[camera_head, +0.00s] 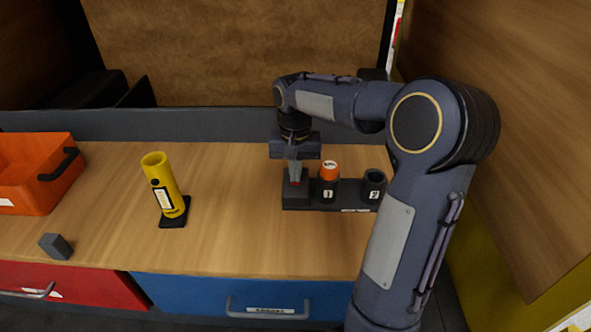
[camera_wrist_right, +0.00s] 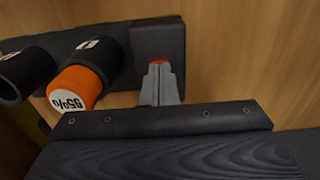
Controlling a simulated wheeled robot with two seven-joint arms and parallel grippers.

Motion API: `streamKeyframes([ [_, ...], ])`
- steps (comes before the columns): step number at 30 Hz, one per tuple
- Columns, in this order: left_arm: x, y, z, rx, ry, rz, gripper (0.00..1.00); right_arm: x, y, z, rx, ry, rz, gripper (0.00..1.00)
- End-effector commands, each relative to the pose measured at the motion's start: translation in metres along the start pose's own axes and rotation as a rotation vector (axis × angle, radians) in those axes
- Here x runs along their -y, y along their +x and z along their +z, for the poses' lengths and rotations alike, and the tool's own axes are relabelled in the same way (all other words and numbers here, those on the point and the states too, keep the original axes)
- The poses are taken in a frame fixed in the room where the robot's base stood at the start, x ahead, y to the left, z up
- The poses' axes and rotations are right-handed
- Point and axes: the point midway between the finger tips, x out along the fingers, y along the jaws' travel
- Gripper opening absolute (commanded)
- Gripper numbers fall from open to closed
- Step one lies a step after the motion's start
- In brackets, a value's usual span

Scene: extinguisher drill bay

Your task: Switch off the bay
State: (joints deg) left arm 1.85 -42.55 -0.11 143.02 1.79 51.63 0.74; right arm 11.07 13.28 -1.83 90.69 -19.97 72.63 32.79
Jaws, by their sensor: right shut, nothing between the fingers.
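The bay is a dark unit (camera_head: 333,205) on the wooden worktop, with a red button (camera_head: 296,184) on its left block and two black cups to the right. The red button also shows in the right wrist view (camera_wrist_right: 158,62). An orange-topped cylinder (camera_head: 329,167) stands in the cup marked 1; the other cup (camera_head: 374,184) looks empty. My right gripper (camera_head: 295,178) points down over the button, shut and empty. In the right wrist view its fingertips (camera_wrist_right: 157,72) overlap the button's edge; I cannot tell whether they touch it. My left gripper is out of view.
A yellow flashlight-like cylinder (camera_head: 164,185) stands tilted on a black base at left. Red and blue drawers (camera_head: 250,292) lie below. A wooden wall rises at right.

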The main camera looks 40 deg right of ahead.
Motion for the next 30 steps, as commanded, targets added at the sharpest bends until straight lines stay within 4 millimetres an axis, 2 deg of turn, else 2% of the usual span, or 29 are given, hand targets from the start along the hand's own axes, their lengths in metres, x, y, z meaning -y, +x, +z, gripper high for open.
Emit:
streamKeyframes([
  [1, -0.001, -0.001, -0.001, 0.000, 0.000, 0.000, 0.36, -0.002, 0.006, -0.004, 0.004, 0.002, 0.008, 0.00],
  [5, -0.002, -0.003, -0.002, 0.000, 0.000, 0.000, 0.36, -0.002, 0.006, -0.010, -0.001, 0.001, 0.007, 0.00],
  [14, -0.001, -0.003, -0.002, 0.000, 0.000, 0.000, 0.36, -0.003, 0.007, -0.012, -0.004, 0.003, 0.009, 0.00],
  [17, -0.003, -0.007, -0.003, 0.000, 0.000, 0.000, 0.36, -0.004, 0.002, -0.012, -0.005, 0.003, 0.010, 0.00],
  [20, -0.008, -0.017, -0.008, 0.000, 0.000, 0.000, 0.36, -0.005, -0.012, -0.012, -0.007, 0.003, 0.008, 0.00],
  [25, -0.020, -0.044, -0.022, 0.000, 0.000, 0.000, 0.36, -0.006, -0.051, -0.012, -0.010, 0.000, 0.005, 0.00],
  [27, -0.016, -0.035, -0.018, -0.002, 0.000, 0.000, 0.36, -0.005, -0.059, -0.013, -0.016, -0.001, 0.001, 0.00],
  [30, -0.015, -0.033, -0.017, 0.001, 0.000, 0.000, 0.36, -0.005, -0.083, -0.013, -0.015, -0.002, 0.000, 0.00],
])
